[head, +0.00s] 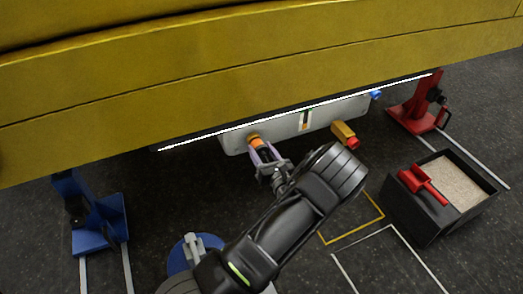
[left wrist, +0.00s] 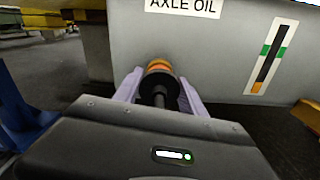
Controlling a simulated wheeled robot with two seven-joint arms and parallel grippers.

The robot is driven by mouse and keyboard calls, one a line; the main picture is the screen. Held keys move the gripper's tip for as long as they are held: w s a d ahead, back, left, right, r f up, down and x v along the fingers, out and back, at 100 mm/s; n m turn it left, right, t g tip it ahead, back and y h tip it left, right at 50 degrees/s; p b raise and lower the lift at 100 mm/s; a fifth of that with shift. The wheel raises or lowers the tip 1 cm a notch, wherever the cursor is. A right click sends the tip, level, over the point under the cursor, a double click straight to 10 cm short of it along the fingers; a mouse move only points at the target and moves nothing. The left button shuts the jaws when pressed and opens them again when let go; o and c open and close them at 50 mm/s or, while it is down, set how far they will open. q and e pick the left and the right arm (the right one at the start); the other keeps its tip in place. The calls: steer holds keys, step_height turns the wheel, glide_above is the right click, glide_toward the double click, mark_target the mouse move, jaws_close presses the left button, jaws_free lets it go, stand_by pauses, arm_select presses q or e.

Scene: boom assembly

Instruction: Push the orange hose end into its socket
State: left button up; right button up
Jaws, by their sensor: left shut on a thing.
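The orange hose end (left wrist: 158,66) is between the pale purple fingers of my left gripper (left wrist: 158,90), which is shut on it. In the head view the orange hose end (head: 257,143) shows at the tips of my left gripper (head: 266,156), against the face of a grey tank (head: 285,128). A dark ring and a thin dark rod show behind the orange part in the left wrist view. The socket is hidden behind the hose end, so I cannot tell how deep it sits. My right gripper is not seen.
A yellow boom (head: 250,70) hangs low above the tank. A yellow fitting with a red end (head: 345,135) sticks out to the right. Blue (head: 98,222) and red (head: 420,108) stands flank the space.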

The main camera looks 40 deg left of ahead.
mark_target(264, 155)
arm_select(q)
steer(key=shift+w+a, duration=0.25)
steer(key=shift+a, duration=0.2)
stand_by(0.5)
steer(key=o, duration=1.3)
steer(key=shift+o, duration=0.2)
steer(key=shift+s+d, duration=0.15)
steer(key=shift+d, duration=0.15)
steer(key=p+v, duration=0.2)
steer(key=v, duration=0.4)
steer(key=shift+d, duration=0.1)
steer(key=shift+s+d, duration=0.35)
steer(key=shift+d, duration=0.05)
